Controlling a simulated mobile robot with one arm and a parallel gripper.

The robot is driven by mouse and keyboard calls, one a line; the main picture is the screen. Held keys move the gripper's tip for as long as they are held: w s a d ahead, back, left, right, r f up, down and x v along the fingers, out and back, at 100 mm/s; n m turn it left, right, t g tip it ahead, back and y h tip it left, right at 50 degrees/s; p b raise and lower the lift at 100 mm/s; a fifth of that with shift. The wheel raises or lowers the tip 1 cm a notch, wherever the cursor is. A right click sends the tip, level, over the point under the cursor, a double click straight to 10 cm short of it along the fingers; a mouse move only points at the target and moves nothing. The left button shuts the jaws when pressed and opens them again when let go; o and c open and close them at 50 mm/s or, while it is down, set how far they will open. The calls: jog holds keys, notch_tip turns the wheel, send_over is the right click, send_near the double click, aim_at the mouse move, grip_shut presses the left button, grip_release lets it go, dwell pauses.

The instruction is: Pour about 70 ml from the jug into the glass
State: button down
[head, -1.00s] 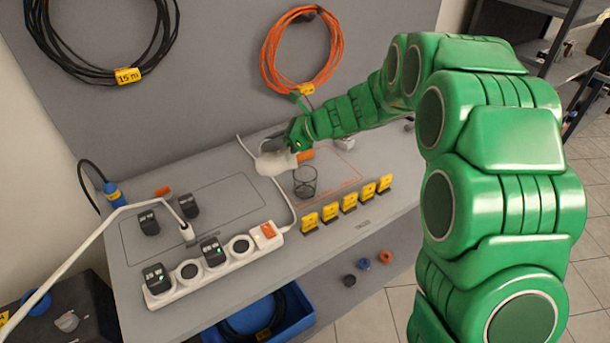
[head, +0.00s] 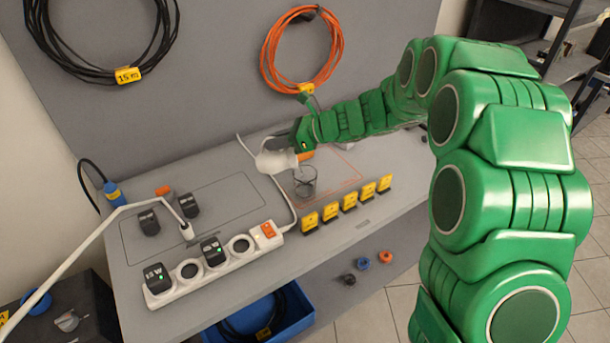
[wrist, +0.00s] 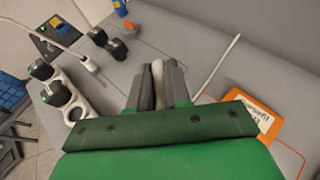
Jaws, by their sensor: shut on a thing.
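The white jug (head: 273,162) is held tilted above the bench in the head view, just up and left of the glass. My gripper (head: 298,143) is shut on it; a pale strip of the jug (wrist: 158,72) shows between the fingers (wrist: 159,88) in the wrist view. The clear glass (head: 306,184) stands upright on the bench near an orange outlined area. I cannot make out a stream or tell the liquid level in the glass. The glass does not show in the wrist view.
A white power strip (head: 220,262) with black plugs lies left of the glass, its cable running close by. Several yellow tags (head: 348,203) stand along the front edge.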

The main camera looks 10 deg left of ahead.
jog(key=shift+d+r+y, duration=0.25)
jog(key=shift+d+y, duration=0.15)
jog(key=shift+y, duration=0.2)
jog(key=shift+d+r+y, duration=0.15)
jog(key=shift+d+y, duration=0.25)
jog(key=shift+d, duration=0.3)
jog(key=shift+a, duration=0.1)
jog(key=shift+a+h, duration=0.7)
jog(key=shift+a, duration=0.2)
jog(key=a+f+h, duration=0.1)
jog(key=f+h, duration=0.1)
jog(key=h, duration=0.1)
jog(key=shift+a, duration=0.35)
jog(key=shift+a, duration=0.1)
jog(key=shift+a+r+h, duration=0.15)
jog(key=shift+a+h, duration=0.25)
jog(key=shift+h, duration=0.5)
jog(key=shift+a+f+h, duration=0.4)
jog(key=shift+h, duration=0.1)
